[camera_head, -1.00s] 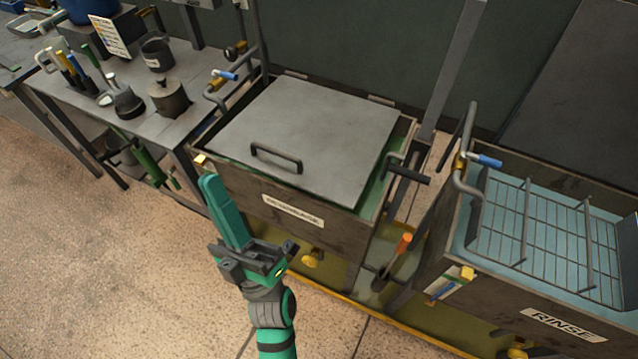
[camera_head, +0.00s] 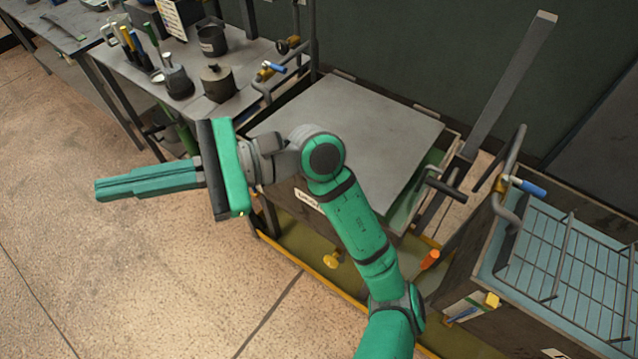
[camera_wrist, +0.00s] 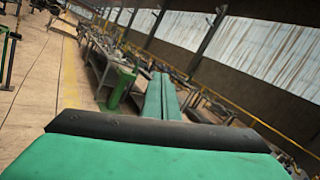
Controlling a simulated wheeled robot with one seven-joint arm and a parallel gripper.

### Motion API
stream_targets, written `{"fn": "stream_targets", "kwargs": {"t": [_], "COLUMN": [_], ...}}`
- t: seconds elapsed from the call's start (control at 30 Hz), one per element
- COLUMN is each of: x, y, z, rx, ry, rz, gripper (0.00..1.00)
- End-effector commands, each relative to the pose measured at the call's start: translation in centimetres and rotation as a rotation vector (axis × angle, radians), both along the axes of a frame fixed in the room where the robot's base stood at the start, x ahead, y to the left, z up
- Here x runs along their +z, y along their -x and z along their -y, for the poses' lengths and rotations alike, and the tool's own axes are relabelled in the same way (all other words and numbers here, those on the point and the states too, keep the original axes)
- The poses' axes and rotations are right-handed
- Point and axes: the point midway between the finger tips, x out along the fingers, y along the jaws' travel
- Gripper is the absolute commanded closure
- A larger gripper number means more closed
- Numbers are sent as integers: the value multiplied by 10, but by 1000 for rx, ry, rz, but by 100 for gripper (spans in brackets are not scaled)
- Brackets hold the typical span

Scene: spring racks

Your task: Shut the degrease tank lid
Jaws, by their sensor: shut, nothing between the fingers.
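The degrease tank's grey lid (camera_head: 370,115) lies flat or nearly flat across the tank (camera_head: 410,215), with its hinge side at the back wall. A strip of green interior shows along its right side. I cannot tell whether its front edge rests on the rim. My arm hides the lid's front left part, its handle and most of the tank's label (camera_head: 308,199). My gripper (camera_head: 98,190) is shut and empty, pointing left over open floor, well left of the tank. Its shut fingers also show in the wrist view (camera_wrist: 160,80), pointing away from the tank.
A bench (camera_head: 245,60) with pots and tools stands left of the tank. The rinse tank (camera_head: 470,290) with a wire rack is at the right. A pipe with a dark handle (camera_head: 445,188) sits at the degrease tank's right side. The floor at left is clear.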

Motion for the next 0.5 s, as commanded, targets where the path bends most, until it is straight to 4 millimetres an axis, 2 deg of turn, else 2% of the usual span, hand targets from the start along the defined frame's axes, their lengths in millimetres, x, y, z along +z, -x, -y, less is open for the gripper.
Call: {"fn": "stream_targets", "kwargs": {"t": [0.13, 0.27, 0.37, 0.5], "x": [-31, -62, -85, -115], "y": [-14, -31, -48, -74], "z": [-1, 8, 22, 54], "rx": [-41, -66, -79, -85], "ry": [199, 379, 524, 739], "rz": [197, 357, 472, 620], "gripper": [100, 100, 100, 100]}}
